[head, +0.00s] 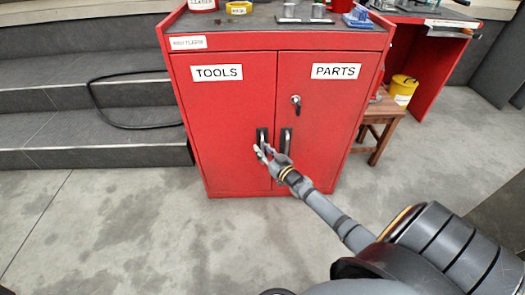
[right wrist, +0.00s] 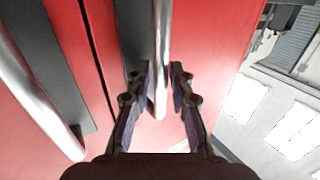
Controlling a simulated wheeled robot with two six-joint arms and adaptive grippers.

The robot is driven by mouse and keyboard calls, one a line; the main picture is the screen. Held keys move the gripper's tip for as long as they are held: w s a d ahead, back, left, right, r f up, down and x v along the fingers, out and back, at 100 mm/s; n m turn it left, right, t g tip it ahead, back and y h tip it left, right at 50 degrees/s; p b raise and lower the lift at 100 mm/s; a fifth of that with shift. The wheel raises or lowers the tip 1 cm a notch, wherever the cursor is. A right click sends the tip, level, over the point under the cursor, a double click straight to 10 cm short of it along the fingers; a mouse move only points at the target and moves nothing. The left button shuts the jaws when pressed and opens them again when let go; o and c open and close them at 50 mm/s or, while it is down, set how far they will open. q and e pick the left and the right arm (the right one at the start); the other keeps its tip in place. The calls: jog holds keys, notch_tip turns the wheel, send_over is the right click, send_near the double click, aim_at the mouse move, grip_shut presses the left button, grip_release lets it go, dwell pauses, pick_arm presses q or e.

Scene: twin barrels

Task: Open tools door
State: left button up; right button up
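The red cabinet has a door labelled TOOLS (head: 222,115) on the left and a door labelled PARTS (head: 325,120) on the right. Both doors are closed. The tools door's handle (head: 262,137) is an upright bar on a dark plate, beside the middle seam. My right gripper (head: 264,153) is at this handle. In the right wrist view, the fingers of my right gripper (right wrist: 156,76) are apart, one on each side of the silver handle bar (right wrist: 162,50). Whether they touch it I cannot tell. My left gripper is out of view.
The parts door's handle (head: 286,140) is close beside, across the seam; it also shows in the right wrist view (right wrist: 35,85). A key lock (head: 296,101) is above it. A wooden stool (head: 378,125) stands at right. The grey floor (head: 120,235) before the cabinet is clear at left.

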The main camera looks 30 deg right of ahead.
jog(key=shift+c, duration=0.4)
grip_shut()
jog(key=shift+a, duration=0.1)
